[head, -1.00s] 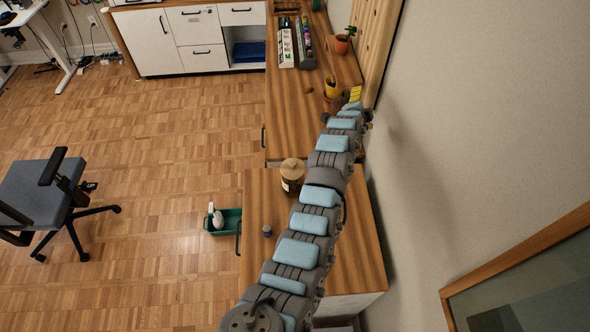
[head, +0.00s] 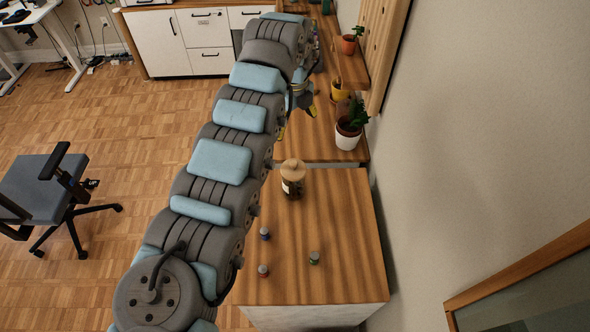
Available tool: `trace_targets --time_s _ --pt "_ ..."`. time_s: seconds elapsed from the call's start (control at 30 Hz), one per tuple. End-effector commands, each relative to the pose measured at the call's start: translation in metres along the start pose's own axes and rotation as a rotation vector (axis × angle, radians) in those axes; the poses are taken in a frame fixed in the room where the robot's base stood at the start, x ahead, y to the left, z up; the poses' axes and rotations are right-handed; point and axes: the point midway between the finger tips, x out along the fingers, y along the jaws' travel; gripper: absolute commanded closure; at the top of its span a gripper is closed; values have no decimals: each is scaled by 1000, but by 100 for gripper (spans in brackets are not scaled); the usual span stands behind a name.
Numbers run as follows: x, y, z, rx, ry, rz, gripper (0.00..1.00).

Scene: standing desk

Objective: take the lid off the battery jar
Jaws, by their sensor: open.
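The battery jar (head: 292,188) stands upright on the near wooden desk section, close to its far edge. It is dark-looking glass with a pale label. Its wooden lid (head: 292,166), with a round knob, sits on top. My gripper (head: 297,121), with yellow fingertips, is beyond the jar in the head view, partly hidden by my arm. It is open, apart from the lid, and nothing shows between its fingers.
Small blue (head: 265,233), red (head: 263,270) and green (head: 314,257) grey-topped pieces stand on the near desk. The desk right of the jar is clear.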

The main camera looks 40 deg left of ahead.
Motion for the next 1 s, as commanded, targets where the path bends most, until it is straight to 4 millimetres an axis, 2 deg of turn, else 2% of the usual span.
trace_targets --time_s 0.17,0.7,0.83,1.0 --pt "11 9 0 10 9 26 0" --pt "102 8 -2 11 6 20 0" --pt "115 9 -1 9 4 20 0" --pt "121 8 -1 10 3 18 0"
